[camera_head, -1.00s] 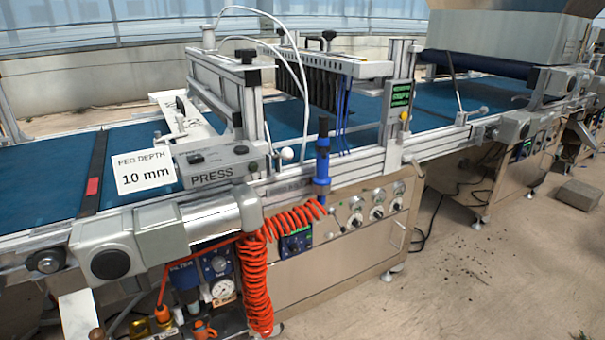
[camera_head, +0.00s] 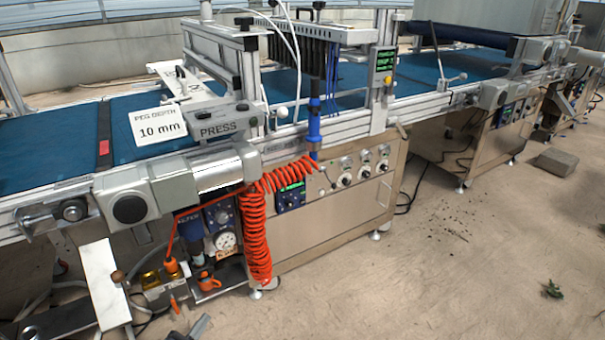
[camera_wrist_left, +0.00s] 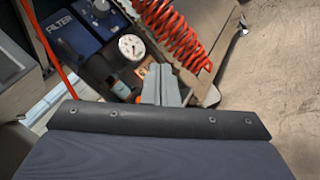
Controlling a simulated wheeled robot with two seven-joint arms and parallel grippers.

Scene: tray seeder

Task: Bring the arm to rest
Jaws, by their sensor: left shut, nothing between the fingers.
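My left gripper (camera_head: 202,323) shows only as a small grey tip at the bottom edge of the head view, below and in front of the machine's left end. In the left wrist view its grey fingers (camera_wrist_left: 160,86) are together, with nothing between them. The broad dark part of my own wrist fills the lower half of that view. My right gripper is in neither view.
The seeder's conveyor (camera_head: 60,145) runs across, with the press unit (camera_head: 215,125) above it. An orange coiled hose (camera_head: 256,235) hangs at the front near a gauge (camera_head: 225,240) and fittings. Open floor (camera_head: 440,270) lies at right.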

